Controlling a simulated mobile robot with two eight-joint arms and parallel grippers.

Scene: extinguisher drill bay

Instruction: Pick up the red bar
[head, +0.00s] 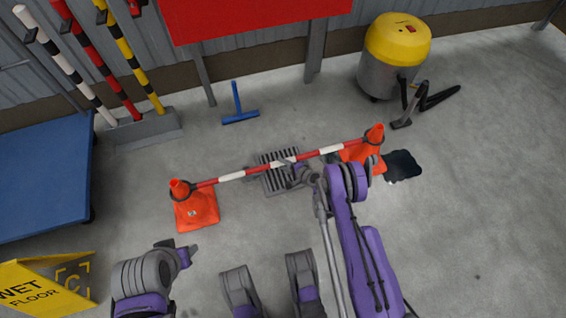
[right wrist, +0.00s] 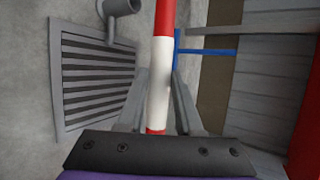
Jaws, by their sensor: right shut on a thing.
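The red bar (head: 318,155), banded red and white, spans between the left orange cone (head: 196,208) and the right orange cone (head: 359,153). Its ends are at dark rings near the cone tops. My right gripper (head: 292,172) is shut on the bar near its middle. In the right wrist view the bar (right wrist: 160,80) runs upright between the two fingers (right wrist: 158,105), held at a white band with red above and below. I cannot tell whether the bar still rests on the cones.
A floor grate (head: 277,184) lies below the bar. A dark puddle (head: 402,166) is beside the right cone. A yellow-topped vacuum (head: 397,45), a blue squeegee (head: 240,117), a blue platform (head: 42,175), a wet-floor sign (head: 45,285) and a pole rack (head: 150,130) stand around. The right-hand floor is clear.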

